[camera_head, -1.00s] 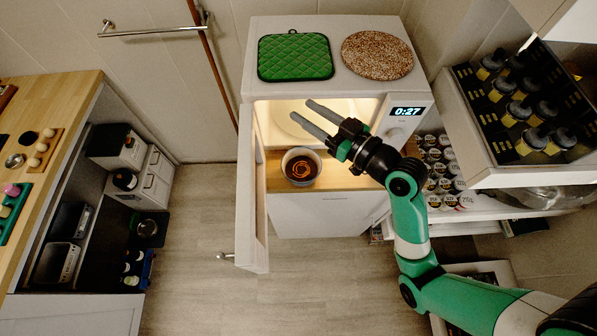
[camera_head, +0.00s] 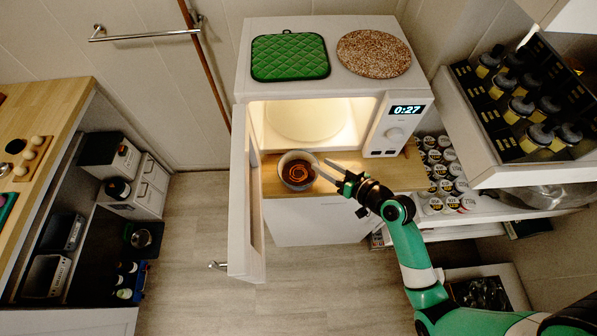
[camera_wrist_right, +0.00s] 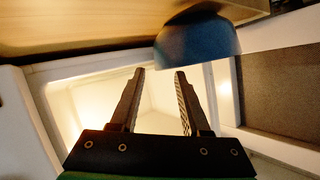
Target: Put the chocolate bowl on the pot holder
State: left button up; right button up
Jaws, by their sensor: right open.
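The chocolate bowl (camera_head: 297,180), grey outside with dark brown contents and an orange swirl, stands upright on the wooden ledge in front of the open microwave. In the right wrist view it is a blurred blue-grey bowl (camera_wrist_right: 197,45) near the fingertips. My right gripper (camera_head: 320,164) is open and just right of the bowl. In the right wrist view, the open jaws (camera_wrist_right: 159,72) have nothing between them; contact with the bowl cannot be told. The green quilted pot holder (camera_head: 290,57) lies empty on top of the microwave. My left gripper is not in view.
The microwave (camera_head: 257,91) is lit inside, and its door (camera_head: 244,205) stands open on the left. A round speckled mat (camera_head: 373,54) lies beside the pot holder. Shelves with cans (camera_head: 440,180) and a black bottle rack (camera_head: 480,112) stand on the right.

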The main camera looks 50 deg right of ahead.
aim_at(314, 161)
jog(key=x, duration=0.5)
jog(key=shift+a+f, duration=0.1)
jog(key=shift+f, duration=0.1)
grip_shut()
dwell(1.1)
